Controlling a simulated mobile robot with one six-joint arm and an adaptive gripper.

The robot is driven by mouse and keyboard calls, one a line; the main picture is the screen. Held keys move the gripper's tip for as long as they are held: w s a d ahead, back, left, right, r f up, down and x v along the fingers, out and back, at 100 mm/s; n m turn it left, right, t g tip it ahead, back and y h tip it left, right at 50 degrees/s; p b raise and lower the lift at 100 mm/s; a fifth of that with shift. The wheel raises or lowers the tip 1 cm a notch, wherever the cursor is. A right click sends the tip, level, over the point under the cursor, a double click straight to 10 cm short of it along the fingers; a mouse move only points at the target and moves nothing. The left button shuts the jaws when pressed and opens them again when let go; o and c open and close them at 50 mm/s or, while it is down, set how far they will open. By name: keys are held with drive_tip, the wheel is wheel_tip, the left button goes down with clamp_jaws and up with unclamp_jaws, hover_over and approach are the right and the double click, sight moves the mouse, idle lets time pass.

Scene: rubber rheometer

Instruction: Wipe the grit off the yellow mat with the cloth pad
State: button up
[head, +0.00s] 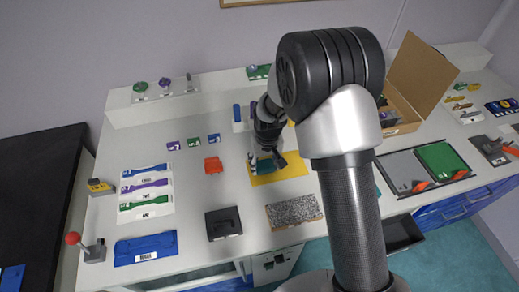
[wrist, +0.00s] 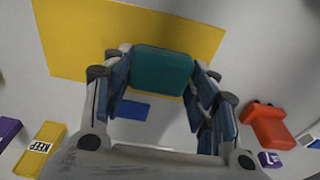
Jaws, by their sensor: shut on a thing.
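The yellow mat (head: 290,168) lies on the light table near its middle. It also fills the upper part of the wrist view (wrist: 75,40). The cloth pad is a teal block (wrist: 163,72), and my gripper (head: 265,160) is shut on it, with a finger at each side. In the head view the pad and my gripper are over the left part of the mat. I cannot tell whether the pad touches the mat. I cannot make out grit on the visible yellow surface. My arm hides part of the mat's surroundings in the head view.
A red object (head: 213,165) lies left of the mat. A speckled block (head: 294,212) and a dark box (head: 223,223) stand in front. An open cardboard box (head: 420,80) stands at the back right. A yellow block marked KEEP (wrist: 40,150) shows in the wrist view.

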wheel_tip(320, 180, up, 3)
drive_tip(key=shift+w+f, duration=0.15)
drive_tip(key=shift+f, duration=0.05)
drive_tip(key=shift+d+r+p, duration=0.25)
drive_tip(key=shift+p, duration=0.25)
drive_tip(key=shift+d+r+p, duration=0.1)
drive_tip(key=shift+r+p, duration=0.2)
drive_tip(key=shift+r, duration=0.1)
drive_tip(key=shift+r+p, duration=0.45)
drive_tip(key=shift+r, duration=0.25)
drive_tip(key=shift+r+p, duration=0.9)
drive_tip(key=shift+r, duration=0.5)
drive_tip(key=shift+f, duration=0.1)
